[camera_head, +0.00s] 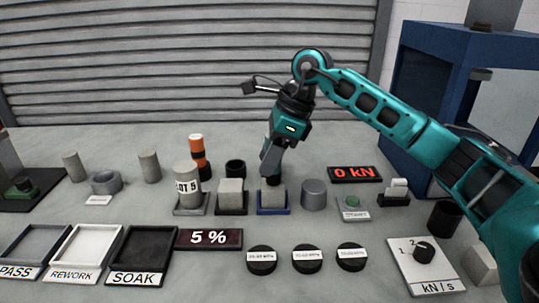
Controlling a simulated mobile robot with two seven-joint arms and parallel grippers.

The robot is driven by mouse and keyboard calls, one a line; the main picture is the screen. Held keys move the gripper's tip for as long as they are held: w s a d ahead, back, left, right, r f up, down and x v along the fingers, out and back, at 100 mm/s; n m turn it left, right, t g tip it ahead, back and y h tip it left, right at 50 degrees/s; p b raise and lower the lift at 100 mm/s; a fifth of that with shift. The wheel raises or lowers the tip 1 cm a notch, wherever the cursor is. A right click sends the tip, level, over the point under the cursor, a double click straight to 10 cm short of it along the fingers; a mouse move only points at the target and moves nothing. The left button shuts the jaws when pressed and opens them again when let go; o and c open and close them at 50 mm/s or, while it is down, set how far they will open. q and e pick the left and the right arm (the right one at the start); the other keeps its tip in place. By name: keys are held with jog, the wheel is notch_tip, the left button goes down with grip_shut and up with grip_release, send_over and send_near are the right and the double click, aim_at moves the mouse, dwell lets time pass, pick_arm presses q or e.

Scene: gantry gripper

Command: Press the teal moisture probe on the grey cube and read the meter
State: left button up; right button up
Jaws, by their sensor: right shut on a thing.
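My right gripper (271,168) comes down from above, shut on the moisture probe, which its fingers mostly hide. Only a dark lower end shows below the fingers, and no teal of the probe can be made out. This end is at the top of a grey cube (272,197) in a blue-rimmed tray. It seems to touch the cube, but firm pressing cannot be told. A second grey cube (231,192) sits in a dark tray just left. The meter (208,238) is a dark display reading "5 %". My left gripper is not in view.
A "LOT 5" cylinder (187,182) and an orange-black tool (197,148) stand left; a grey cylinder (313,194) stands right. A "0 kN" display (354,174), dark discs (307,262) and a kN/s dial (424,252) lie nearby. PASS, REWORK and SOAK trays (112,278) are front left.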

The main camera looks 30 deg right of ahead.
aim_at(266, 135)
jog(key=shift+f, duration=0.35)
jog(key=shift+f, duration=0.15)
dwell(1.1)
notch_tip(266, 135, up, 7)
jog(key=p, duration=0.5)
jog(key=shift+p, duration=0.35)
dwell(1.1)
